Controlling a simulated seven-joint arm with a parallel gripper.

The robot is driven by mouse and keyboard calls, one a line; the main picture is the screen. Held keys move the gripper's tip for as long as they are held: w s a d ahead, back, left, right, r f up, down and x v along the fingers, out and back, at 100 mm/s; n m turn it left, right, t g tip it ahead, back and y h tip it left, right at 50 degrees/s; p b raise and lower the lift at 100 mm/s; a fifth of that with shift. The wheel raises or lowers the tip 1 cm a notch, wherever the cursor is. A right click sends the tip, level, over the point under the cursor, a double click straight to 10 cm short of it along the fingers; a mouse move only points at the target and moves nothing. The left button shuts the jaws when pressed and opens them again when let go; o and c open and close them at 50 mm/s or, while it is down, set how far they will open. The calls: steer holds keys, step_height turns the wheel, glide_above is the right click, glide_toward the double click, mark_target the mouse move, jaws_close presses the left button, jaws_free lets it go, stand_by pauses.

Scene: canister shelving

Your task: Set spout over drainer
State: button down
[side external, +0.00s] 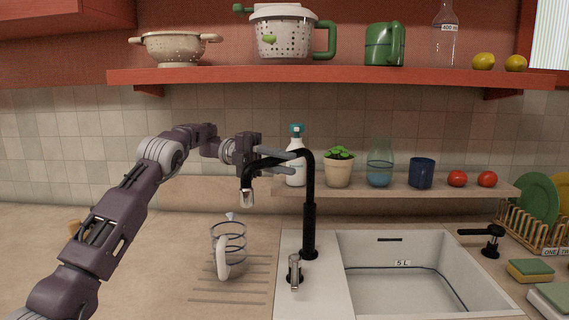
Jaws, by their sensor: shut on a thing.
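The black faucet spout (311,180) rises beside the sink and arches to the left, its pale metal tip hanging down. My gripper (289,163) comes from the left and is shut on the spout's arched part. The drainer (225,292) is the set of grooves in the counter left of the sink. A clear jug (237,246) with blue bands and a white handle stands on the grooves. The spout tip appears above the jug in this view; its exact depth I cannot tell.
The sink (395,290) is empty. A dish rack (525,235) and sponges are at right. Counter left of the jug is mostly clear.

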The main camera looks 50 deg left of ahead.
steer(key=shift+r, duration=0.1)
steer(key=c, duration=1.3)
jaws_free()
steer(key=shift+o, duration=0.2)
steer(key=v, duration=0.7)
